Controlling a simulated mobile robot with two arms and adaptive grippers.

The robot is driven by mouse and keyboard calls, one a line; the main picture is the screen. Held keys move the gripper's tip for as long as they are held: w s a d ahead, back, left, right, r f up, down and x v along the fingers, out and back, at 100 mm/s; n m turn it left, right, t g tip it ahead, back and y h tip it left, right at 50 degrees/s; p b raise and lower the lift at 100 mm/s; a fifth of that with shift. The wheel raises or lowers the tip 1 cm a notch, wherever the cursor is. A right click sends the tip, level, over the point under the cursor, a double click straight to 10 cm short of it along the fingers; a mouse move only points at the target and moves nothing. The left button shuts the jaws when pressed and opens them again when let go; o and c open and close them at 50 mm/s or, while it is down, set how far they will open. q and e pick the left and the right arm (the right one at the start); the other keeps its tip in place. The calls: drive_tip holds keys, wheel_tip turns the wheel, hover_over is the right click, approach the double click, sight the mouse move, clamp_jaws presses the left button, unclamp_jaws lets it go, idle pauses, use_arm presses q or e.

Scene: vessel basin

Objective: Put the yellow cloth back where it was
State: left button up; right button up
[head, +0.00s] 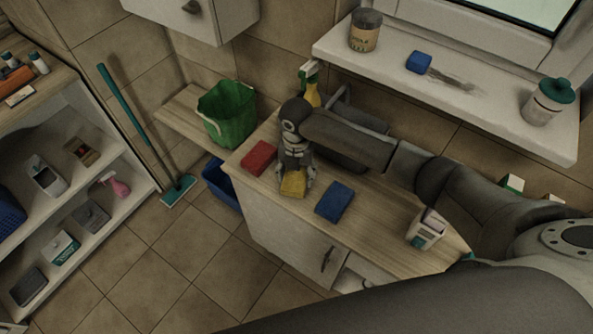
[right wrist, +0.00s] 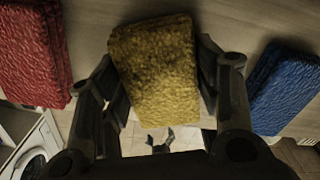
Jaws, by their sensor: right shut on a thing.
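The yellow cloth (head: 292,184) is at the front edge of the wooden counter, between a red cloth (head: 259,158) on the left and a blue cloth (head: 334,202) on the right. My right gripper (head: 296,178) points down at the counter and is shut on the yellow cloth. In the right wrist view the yellow cloth (right wrist: 156,70) sits between the two dark fingers (right wrist: 160,88). The red cloth (right wrist: 35,55) and the blue cloth (right wrist: 285,88) lie on either side, apart from it. Whether the yellow cloth touches the counter I cannot tell.
A spray bottle (head: 311,88) stands behind my gripper, by the basin. A white carton (head: 427,228) is on the counter's right. The windowsill (head: 470,95) holds a tin, blue sponge and jar.

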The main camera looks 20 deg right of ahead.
sight(297, 173)
drive_tip(key=o, duration=0.6)
drive_tip(key=shift+f, duration=0.15)
drive_tip(key=o, duration=0.5)
drive_tip(key=shift+r, duration=0.35)
wheel_tip(297, 173, up, 12)
drive_tip(key=shift+f+b, duration=0.15)
drive_tip(key=shift+b, duration=0.8)
